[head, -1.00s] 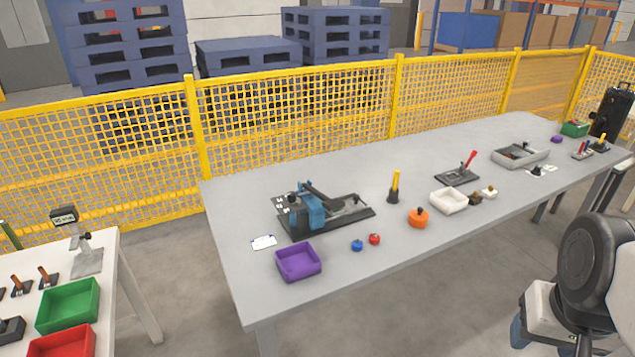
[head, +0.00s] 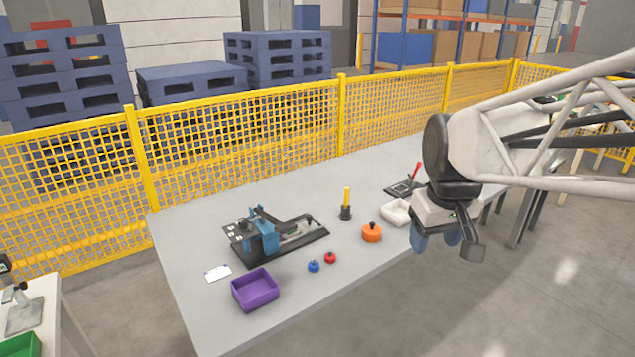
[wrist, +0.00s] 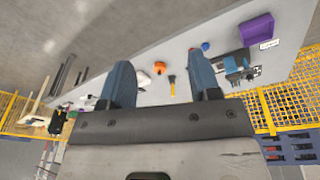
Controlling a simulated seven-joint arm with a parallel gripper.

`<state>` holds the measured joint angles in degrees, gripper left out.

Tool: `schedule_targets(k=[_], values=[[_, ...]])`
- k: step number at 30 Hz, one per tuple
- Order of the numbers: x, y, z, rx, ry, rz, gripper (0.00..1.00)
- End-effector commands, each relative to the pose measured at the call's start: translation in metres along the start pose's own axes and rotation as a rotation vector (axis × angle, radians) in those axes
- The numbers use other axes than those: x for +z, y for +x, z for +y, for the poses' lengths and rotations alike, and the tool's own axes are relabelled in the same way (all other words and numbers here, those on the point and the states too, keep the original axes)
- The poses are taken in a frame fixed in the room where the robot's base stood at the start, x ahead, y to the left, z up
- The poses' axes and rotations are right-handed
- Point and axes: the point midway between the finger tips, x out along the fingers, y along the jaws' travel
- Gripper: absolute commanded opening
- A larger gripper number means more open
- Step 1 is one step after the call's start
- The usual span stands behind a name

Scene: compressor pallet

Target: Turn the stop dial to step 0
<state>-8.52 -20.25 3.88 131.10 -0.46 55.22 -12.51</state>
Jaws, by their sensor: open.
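I cannot make out a marked stop dial at this size. A fixture with a black base and a blue block (head: 262,236) stands on the grey table, with small white markings at its left end. It also shows in the wrist view (wrist: 233,68), beyond the right finger. My gripper (head: 437,241) is open and empty, in the air to the right of the fixture and near the table's front edge. In the wrist view its two blue fingers (wrist: 160,77) are wide apart. An orange round piece with a black knob (head: 371,232) sits on the table to the left of my gripper.
A purple bin (head: 255,302), a white card (head: 218,273), a blue knob (head: 314,266) and a red knob (head: 330,257) lie near the fixture. A yellow-handled tool (head: 346,203) stands upright behind the orange piece. A white tray (head: 395,213) is partly hidden. Yellow mesh fencing (head: 240,150) runs behind.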

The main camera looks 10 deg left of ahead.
Motion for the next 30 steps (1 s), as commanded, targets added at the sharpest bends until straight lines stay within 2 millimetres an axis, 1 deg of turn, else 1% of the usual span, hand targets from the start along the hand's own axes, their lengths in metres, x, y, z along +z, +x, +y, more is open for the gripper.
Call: schedule_targets(k=[1, 3, 8, 14, 18, 23, 30], values=[[-0.014, 0.002, -0.003, -0.004, -0.028, -0.006, 0.57], [-0.032, 0.003, -0.007, -0.008, -0.066, -0.01, 0.57], [-0.073, 0.007, -0.018, -0.017, -0.155, -0.021, 0.57], [-0.123, 0.016, -0.036, -0.03, -0.265, -0.034, 0.57], [-0.157, 0.025, -0.051, -0.038, -0.344, -0.042, 0.57], [-0.196, 0.037, -0.071, -0.048, -0.433, -0.052, 0.57], [-0.251, 0.06, -0.106, -0.063, -0.565, -0.065, 0.57]])
